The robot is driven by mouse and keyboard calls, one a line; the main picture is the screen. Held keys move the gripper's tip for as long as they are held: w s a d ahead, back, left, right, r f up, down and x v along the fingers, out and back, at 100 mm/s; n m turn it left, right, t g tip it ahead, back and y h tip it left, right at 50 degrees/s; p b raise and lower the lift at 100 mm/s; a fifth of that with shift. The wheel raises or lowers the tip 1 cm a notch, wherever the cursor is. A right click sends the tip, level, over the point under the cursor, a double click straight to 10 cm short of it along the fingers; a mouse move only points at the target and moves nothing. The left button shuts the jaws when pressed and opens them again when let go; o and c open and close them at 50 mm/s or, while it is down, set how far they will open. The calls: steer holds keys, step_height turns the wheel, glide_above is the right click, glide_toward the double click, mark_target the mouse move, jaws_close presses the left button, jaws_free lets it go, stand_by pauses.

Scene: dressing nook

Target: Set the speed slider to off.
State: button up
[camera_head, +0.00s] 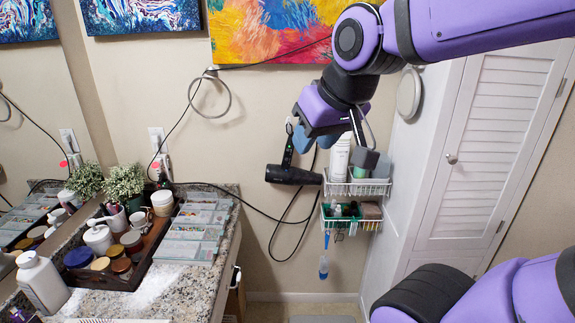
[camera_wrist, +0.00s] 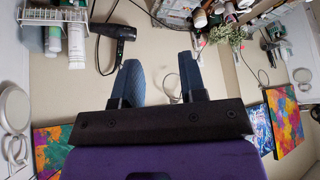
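The black hair dryer (camera_head: 292,175) hangs against the beige wall, its barrel level and its handle (camera_head: 287,152) pointing up. My gripper (camera_head: 314,141) is in front of the wall, just right of the handle in the head view. In the wrist view my gripper (camera_wrist: 162,68) has its two blue fingers wide apart with nothing between them. There the dryer (camera_wrist: 114,32) lies beyond and to the left of the fingertips, apart from them.
Two white wire baskets (camera_head: 358,188) with bottles hang right of the dryer. A black cord (camera_head: 250,207) loops along the wall. A granite counter (camera_head: 226,226) with a crowded tray stands left. A white louvred cabinet (camera_head: 490,150) stands right.

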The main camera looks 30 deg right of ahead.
mark_target(287, 160)
steer(key=w+d+f+m+t+h, duration=0.1)
steer(key=w+d+f+m+t, duration=0.15)
steer(key=w, duration=0.75)
steer(key=w+d+f+m+t+h, duration=0.1)
steer(key=w+d+f, duration=0.25)
steer(key=w, duration=0.65)
steer(key=w+d+f+m+t+h, duration=0.15)
steer(key=w+f, duration=0.25)
steer(key=w, duration=0.6)
steer(key=w+d+f+m+t+h, duration=0.1)
steer(key=w+d+f+h, duration=0.2)
steer(key=f, duration=0.4)
steer(key=w+d+f+m+t+h, duration=0.1)
steer(key=w+d+f+t+h, duration=0.2)
steer(key=f, duration=0.4)
steer(key=w+d+f+m+h, duration=0.1)
steer(key=w+d+f, duration=0.1)
steer(key=d+f, duration=0.4)
steer(key=x, duration=0.3)
steer(key=f+x, duration=0.1)
steer(key=x, duration=0.6)
steer(key=shift+w+a+f, duration=0.15)
steer(key=shift+w+f, duration=0.15)
steer(key=shift+w, duration=0.15)
jaws_close()
